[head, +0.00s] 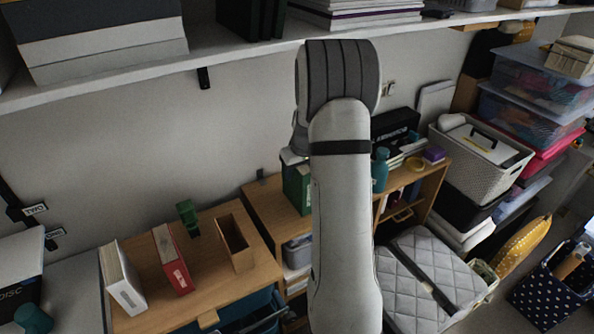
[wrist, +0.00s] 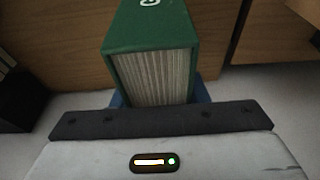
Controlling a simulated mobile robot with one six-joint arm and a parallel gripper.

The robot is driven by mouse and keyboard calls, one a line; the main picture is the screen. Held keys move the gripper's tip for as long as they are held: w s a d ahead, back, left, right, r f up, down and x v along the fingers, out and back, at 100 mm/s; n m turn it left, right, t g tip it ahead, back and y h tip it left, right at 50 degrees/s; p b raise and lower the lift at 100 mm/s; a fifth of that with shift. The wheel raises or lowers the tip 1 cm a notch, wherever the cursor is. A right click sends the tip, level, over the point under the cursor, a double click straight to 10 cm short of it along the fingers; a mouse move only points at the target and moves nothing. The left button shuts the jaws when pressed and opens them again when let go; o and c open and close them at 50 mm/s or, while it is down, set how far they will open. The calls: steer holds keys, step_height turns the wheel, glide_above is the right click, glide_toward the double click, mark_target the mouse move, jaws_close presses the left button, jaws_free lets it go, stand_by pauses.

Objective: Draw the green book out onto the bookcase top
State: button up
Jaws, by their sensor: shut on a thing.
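The green book (wrist: 145,35) fills the top middle of the wrist view, its green cover around a pale page block and a white mark at the upper edge. My gripper (wrist: 160,98) is shut on it, with blue finger parts showing on both sides. In the head view the green book (head: 297,188) appears upright at the bookcase top (head: 262,208), partly hidden behind my arm. My gripper is mostly hidden there too. Whether the book's lower end touches the wood cannot be told.
Left of it, a wooden top holds a white binder (head: 122,278), a red binder (head: 172,260), a small green object (head: 188,217) and an open wooden holder (head: 236,245). A teal bottle (head: 380,170) stands to the right. A wall shelf (head: 240,48) runs above.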

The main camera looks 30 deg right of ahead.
steer(key=shift+f+b, duration=0.6)
steer(key=shift+f, duration=0.05)
steer(key=o, duration=1.2)
steer(key=shift+c, duration=0.2)
steer(key=v, duration=0.8)
steer(key=shift+b, duration=0.4)
